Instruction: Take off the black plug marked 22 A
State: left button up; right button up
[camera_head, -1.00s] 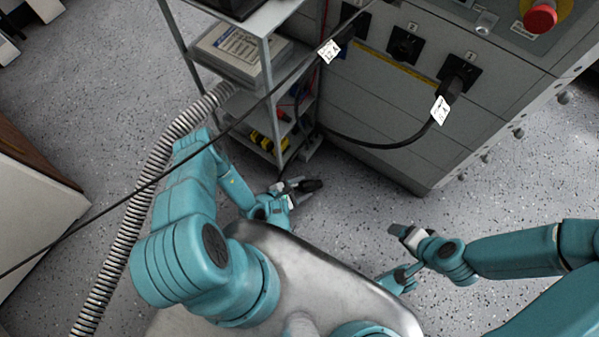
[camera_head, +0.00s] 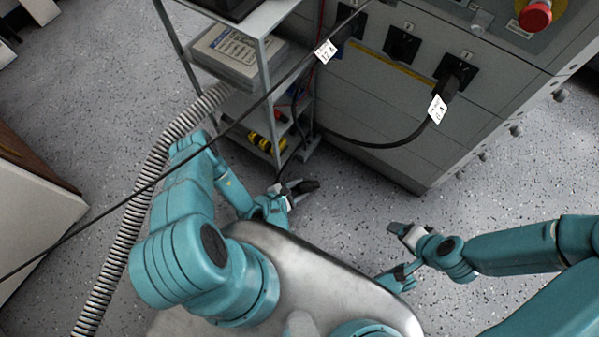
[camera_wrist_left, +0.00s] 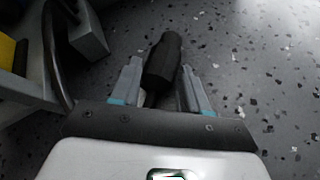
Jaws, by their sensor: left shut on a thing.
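My left gripper (camera_head: 290,192) is shut on a black plug (camera_wrist_left: 163,60), low over the floor beside the cart. In the left wrist view the plug lies between the two fingers, pointing ahead. No tag shows on it. Two other black plugs sit in the cabinet's sockets. The left one (camera_head: 351,24) has a white tag (camera_head: 326,51) that seems to read 12 A. The right one (camera_head: 455,78) has a tag (camera_head: 437,108) whose number is hard to read. The middle socket (camera_head: 402,45) is empty. My right gripper (camera_head: 400,231) is apart from them; its finger opening is unclear.
The grey cabinet (camera_head: 375,110) has a red emergency knob (camera_head: 535,15). A metal cart (camera_head: 262,80) stands left of it. A black cable (camera_head: 385,145) runs from the right plug toward the cart. Another cable crosses the view diagonally. A ribbed hose (camera_head: 135,215) lies left. Floor ahead is clear.

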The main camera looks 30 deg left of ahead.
pick_arm(q)
jog(key=shift+s, duration=0.65)
jog(key=shift+s+p, duration=0.3)
jog(key=shift+s, duration=0.05)
jog(key=shift+s+a, duration=0.1)
jog(key=shift+s, duration=0.25)
jog(key=shift+s+a, duration=0.15)
jog(key=shift+s, duration=0.05)
